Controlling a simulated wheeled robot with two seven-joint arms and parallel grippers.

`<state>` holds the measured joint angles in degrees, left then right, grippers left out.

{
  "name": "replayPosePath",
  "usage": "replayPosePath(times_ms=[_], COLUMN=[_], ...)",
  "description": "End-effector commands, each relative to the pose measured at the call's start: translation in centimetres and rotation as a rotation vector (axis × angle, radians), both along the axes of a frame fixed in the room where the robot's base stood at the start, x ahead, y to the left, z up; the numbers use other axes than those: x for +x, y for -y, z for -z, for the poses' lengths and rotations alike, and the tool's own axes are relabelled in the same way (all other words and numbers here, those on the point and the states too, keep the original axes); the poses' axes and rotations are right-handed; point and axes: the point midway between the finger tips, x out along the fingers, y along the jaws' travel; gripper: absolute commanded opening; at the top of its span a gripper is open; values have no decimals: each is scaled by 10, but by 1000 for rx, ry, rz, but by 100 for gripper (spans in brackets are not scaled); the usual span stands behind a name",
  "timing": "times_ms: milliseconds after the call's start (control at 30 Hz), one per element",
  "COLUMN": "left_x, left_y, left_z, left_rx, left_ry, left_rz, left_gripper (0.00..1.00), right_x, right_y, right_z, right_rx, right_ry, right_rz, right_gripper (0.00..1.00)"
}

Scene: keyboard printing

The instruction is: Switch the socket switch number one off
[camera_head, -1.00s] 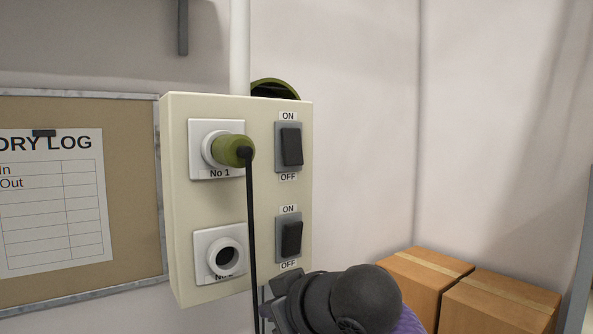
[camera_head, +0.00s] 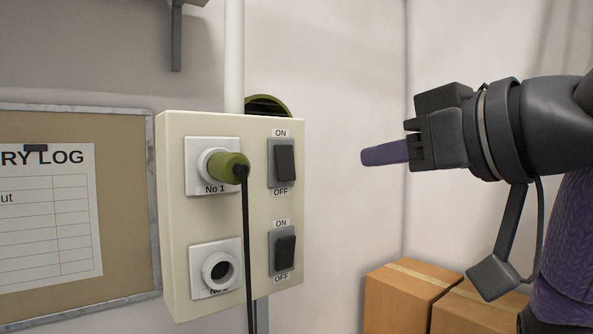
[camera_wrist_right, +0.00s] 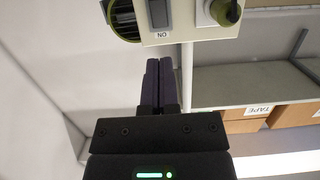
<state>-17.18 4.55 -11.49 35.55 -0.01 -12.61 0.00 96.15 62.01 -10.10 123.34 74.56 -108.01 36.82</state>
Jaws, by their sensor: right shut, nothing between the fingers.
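A cream socket box (camera_head: 240,125) hangs on the wall in the head view. Its upper socket (camera_head: 196,180), labelled No 1, holds a green plug (camera_head: 228,165) with a black cable hanging down. The black switch number one (camera_head: 285,162) is beside it, between ON above and OFF below; I cannot tell which way its rocker is pressed. My right gripper (camera_head: 366,157) is shut and empty, to the right of that switch and apart from it. In the right wrist view the purple fingers (camera_wrist_right: 158,66) lie together, with a switch (camera_wrist_right: 158,14) and the plug (camera_wrist_right: 227,12) upside down beyond them.
A lower switch (camera_head: 285,251) and an empty lower socket (camera_head: 216,270) are on the same box. A pinboard (camera_head: 125,205) hangs to the left. Cardboard boxes (camera_head: 400,300) stand at the lower right. The wall between box and gripper is clear.

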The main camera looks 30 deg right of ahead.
Motion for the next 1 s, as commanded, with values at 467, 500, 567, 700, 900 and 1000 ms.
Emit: replayPosePath(times_ms=[467, 500, 567, 700, 900, 1000], left_x=[0, 0, 0, 0, 0, 0], left_y=[-1, -1, -1, -1, -1, -1], left_z=[-7, -9, -12, -20, -32, -34], left_rx=[1, 1, 1, 1, 1, 1], left_ry=[-1, 0, 0, 0, 0, 0], left_rz=[-1, -1, -1, -1, -1, 0], left_gripper=[59, 59, 59, 59, 59, 59], right_x=[45, 54, 67, 97, 127, 135], right_y=[-4, -5, -5, -8, -10, -11], right_z=[7, 9, 10, 15, 20, 23], right_rx=[1, 0, 1, 0, 0, -1], right_ry=[-6, -6, -5, -5, -2, -1], right_rz=[-2, -2, -2, -1, -1, -1], right_gripper=[0, 0, 0, 0, 0, 0])
